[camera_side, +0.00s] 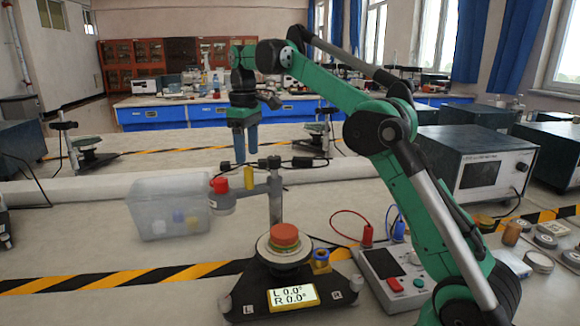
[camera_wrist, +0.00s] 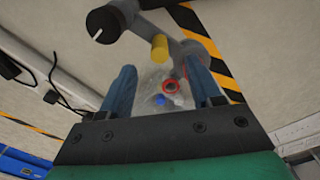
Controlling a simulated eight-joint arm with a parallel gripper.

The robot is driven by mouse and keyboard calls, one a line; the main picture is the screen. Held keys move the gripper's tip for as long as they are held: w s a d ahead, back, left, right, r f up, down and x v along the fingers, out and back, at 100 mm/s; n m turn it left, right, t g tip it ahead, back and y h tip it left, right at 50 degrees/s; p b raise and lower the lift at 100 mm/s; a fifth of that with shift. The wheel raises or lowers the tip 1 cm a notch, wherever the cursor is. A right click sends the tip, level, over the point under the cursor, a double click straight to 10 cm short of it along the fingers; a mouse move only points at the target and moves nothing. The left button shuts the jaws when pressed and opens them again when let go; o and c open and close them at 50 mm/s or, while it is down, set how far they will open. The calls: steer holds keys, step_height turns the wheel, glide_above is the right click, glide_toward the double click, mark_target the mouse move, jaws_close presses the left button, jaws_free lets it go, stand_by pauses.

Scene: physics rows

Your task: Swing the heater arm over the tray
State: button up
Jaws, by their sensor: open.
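The heater arm (camera_side: 258,189) is a grey bar that reaches left from an upright grey post (camera_side: 275,208). A yellow peg (camera_side: 249,178) stands on it and a red knob (camera_side: 220,185) is at its left end. In the wrist view the bar (camera_wrist: 188,45) and yellow peg (camera_wrist: 160,48) lie ahead of the fingers. A round pale tray (camera_side: 268,250) carrying an orange-red puck (camera_side: 285,235) sits on a dark base below the post. I cannot tell for certain that this is the named tray. My gripper (camera_side: 245,155) is open and empty, blue fingers pointing down above the bar, apart from the peg.
A translucent bin (camera_side: 150,212) with small coloured pieces stands left of the heater arm. A control box (camera_side: 392,278) with red and blue leads stands at right. A black cable runs behind the post.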

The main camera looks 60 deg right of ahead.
mark_target(248, 168)
steer(key=shift+f, duration=2.8)
jaws_close()
